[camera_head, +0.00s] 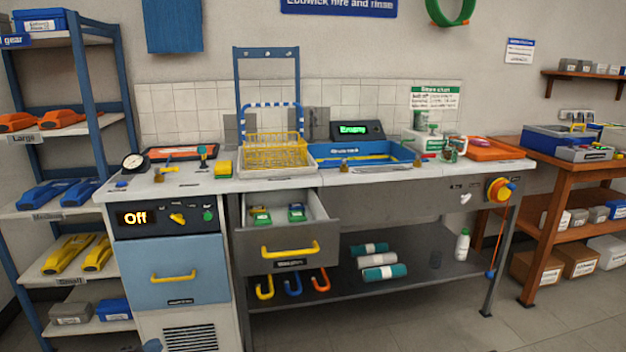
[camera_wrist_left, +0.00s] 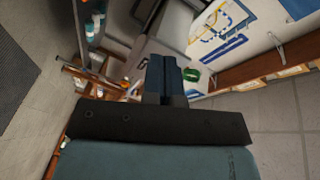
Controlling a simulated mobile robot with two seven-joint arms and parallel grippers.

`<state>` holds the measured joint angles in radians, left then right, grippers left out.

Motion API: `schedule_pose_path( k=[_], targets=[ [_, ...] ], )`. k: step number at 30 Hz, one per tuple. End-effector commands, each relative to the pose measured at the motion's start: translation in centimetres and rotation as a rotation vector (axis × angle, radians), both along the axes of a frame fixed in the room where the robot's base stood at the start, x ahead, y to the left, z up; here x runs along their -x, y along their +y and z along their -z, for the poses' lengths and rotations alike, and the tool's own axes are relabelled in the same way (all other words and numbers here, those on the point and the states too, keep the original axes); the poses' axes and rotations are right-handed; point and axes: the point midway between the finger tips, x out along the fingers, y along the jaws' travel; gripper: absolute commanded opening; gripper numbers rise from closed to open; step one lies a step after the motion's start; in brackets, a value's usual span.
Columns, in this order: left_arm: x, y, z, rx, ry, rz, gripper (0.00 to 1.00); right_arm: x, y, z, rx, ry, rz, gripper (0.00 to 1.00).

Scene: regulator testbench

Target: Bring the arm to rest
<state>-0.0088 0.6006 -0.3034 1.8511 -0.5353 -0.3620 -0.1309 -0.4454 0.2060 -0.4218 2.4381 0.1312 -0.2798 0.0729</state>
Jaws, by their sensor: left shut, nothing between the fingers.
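My left gripper (camera_wrist_left: 172,75) shows in the left wrist view with its two dark blue fingers together and nothing between them. It is held in free space, clear of the bench. In the head view only a small blue piece, probably of my left arm or gripper, shows at the bottom edge below the blue drawer. My right gripper is in neither view.
The workbench (camera_head: 370,178) stands ahead with a yellow rack (camera_head: 275,150) and a blue tray (camera_head: 365,155). Its grey middle drawer (camera_head: 290,246) is pulled open. The blue drawer (camera_head: 170,270) looks shut. A blue shelf rack (camera_head: 85,80) stands left. Floor is clear at the right front.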

Motion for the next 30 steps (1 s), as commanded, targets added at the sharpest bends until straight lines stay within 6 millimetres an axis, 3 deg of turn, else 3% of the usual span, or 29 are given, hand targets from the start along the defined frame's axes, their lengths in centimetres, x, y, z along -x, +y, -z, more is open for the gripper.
schedule_pose_path(
  k=[1, 3, 6, 12, 18, 19, 30],
  targets=[
    [2.9, -2.9, 0.4, 0.108, 0.036, 0.057, 0.0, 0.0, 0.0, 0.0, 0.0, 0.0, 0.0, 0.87],
    [6.7, -6.6, 0.3, 0.269, 0.09, 0.13, 0.0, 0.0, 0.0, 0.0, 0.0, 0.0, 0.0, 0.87],
    [11.7, -10.9, -0.7, 0.476, 0.165, 0.216, 0.0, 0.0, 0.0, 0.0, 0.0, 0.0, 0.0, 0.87],
    [19.4, -16.4, -3.5, 0.798, 0.296, 0.33, 0.0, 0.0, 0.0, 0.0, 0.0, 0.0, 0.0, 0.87],
    [25.6, -19.9, -7.3, 1.067, 0.416, 0.409, 0.0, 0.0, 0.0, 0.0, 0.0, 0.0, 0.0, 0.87],
    [26.2, -20.3, -7.8, 1.104, 0.429, 0.416, 0.0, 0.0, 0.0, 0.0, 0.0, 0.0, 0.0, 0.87],
    [23.9, -23.0, -10.8, 1.327, 0.31, 0.365, 0.0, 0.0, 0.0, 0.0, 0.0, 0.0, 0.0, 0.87]
  ],
)
